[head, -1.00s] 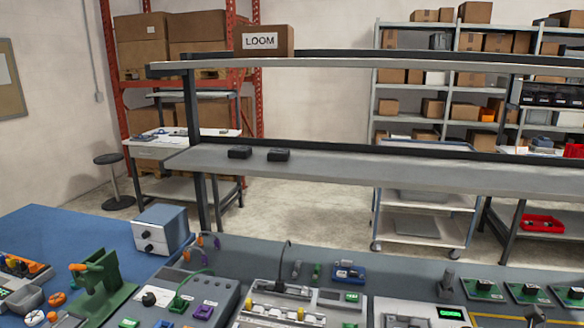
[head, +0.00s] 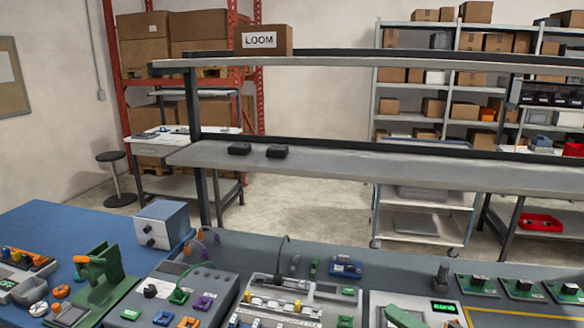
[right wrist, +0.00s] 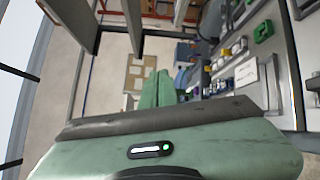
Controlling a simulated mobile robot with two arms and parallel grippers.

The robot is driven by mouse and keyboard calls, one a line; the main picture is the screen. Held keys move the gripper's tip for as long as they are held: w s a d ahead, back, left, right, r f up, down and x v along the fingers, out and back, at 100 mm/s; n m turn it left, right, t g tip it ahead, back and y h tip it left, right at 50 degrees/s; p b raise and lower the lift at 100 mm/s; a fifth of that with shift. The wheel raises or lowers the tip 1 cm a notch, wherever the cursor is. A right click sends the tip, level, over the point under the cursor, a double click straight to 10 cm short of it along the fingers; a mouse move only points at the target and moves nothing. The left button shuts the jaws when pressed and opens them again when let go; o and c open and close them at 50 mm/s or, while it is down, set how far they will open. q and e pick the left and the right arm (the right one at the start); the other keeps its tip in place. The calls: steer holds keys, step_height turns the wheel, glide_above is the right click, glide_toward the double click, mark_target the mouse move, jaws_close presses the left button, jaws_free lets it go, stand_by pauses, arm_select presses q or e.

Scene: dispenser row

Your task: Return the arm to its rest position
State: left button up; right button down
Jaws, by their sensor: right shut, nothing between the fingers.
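My right gripper (head: 403,317) shows at the bottom edge of the head view as a green tip over the bench, low and right of centre. Most of that arm is cut off by the frame. In the right wrist view the two green fingers of my right gripper (right wrist: 156,76) lie together with nothing between them. My left gripper is in neither view.
The grey bench carries a control box (head: 190,290), a fixture with a dark cable (head: 283,260) and several green boards (head: 523,287). A blue mat (head: 50,222) lies at left with a green stand (head: 105,275). A raised shelf (head: 340,165) crosses behind, holding two black blocks (head: 278,151).

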steer(key=d+r+m+t+h, duration=0.4)
steer(key=d+m+t+h, duration=0.3)
steer(key=m, duration=0.7)
steer(key=s+d+f+m+g+h, duration=0.3)
steer(key=f+m+h, duration=0.2)
steer(key=f, duration=0.1)
steer(key=s+d+f+m+g+h, duration=0.2)
steer(key=f+m+g+h, duration=0.15)
steer(key=f+m, duration=0.25)
steer(key=s+a+f+m+g+y, duration=0.1)
steer(key=s+a+f+g+y, duration=0.1)
steer(key=s+a+f+g, duration=0.55)
steer(key=s+a+f+m+g+y, duration=0.1)
steer(key=s+a+f+g+y, duration=0.25)
steer(key=s+f, duration=0.7)
step_height(320, 180, down, 27)
steer(key=s+g+b, duration=0.2)
steer(key=s, duration=0.1)
arm_select(q)
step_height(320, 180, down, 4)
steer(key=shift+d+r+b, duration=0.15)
steer(key=shift+b, duration=0.7)
arm_select(e)
steer(key=s+d+f+h, duration=0.1)
steer(key=s+d+f, duration=0.1)
steer(key=s+f, duration=1.4)
steer(key=shift+d+f+n+g, duration=0.35)
steer(key=shift+d+f+n, duration=0.05)
steer(key=shift+f, duration=0.4)
